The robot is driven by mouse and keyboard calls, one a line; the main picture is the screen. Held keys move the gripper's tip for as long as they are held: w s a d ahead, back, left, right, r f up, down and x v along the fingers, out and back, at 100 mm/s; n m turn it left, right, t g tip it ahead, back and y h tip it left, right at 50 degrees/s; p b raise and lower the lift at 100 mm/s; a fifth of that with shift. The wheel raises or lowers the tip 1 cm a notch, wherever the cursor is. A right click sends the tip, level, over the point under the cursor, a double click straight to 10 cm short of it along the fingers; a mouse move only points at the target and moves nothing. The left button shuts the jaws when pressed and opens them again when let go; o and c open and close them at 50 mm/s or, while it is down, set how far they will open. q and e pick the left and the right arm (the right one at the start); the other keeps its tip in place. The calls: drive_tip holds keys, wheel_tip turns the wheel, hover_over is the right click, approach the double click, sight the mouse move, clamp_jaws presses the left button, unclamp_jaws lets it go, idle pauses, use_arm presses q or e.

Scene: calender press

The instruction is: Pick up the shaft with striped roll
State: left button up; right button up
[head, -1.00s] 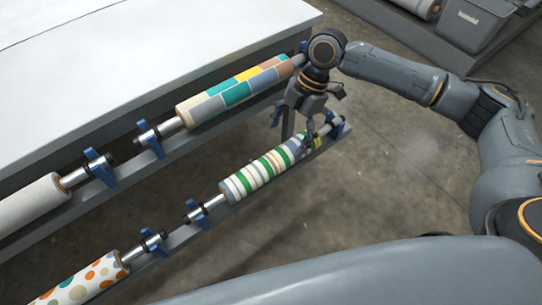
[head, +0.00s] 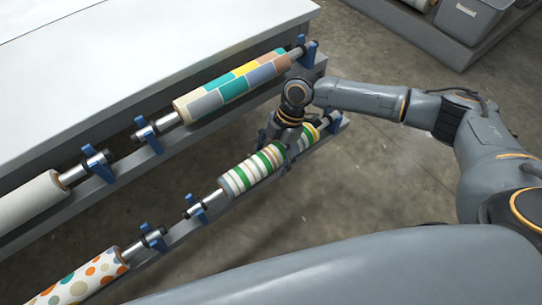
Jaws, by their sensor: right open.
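The shaft with striped roll (head: 252,170), in green, white and tan stripes, lies on the lower rail in the head view. Its bare left shaft end (head: 211,199) rests on a blue bracket (head: 198,209), and its right end on another blue bracket (head: 333,122). My right gripper (head: 283,155) is at the roll, right of its middle, pointing down. It is open, with its fingers around or beside the roll; which one I cannot tell, as the wrist hides part of them and of the roll. My left gripper is not in view.
A roll with coloured blocks (head: 232,88) lies on the upper rail, with a plain white roll (head: 28,200) to its left. A dotted roll (head: 84,279) lies lower left. A white table (head: 130,60) stands behind. A grey bin (head: 470,22) is at top right.

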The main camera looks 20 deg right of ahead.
drive_tip(key=c, duration=1.5)
drive_tip(key=shift+c, duration=0.9)
drive_tip(key=shift+r, duration=0.1)
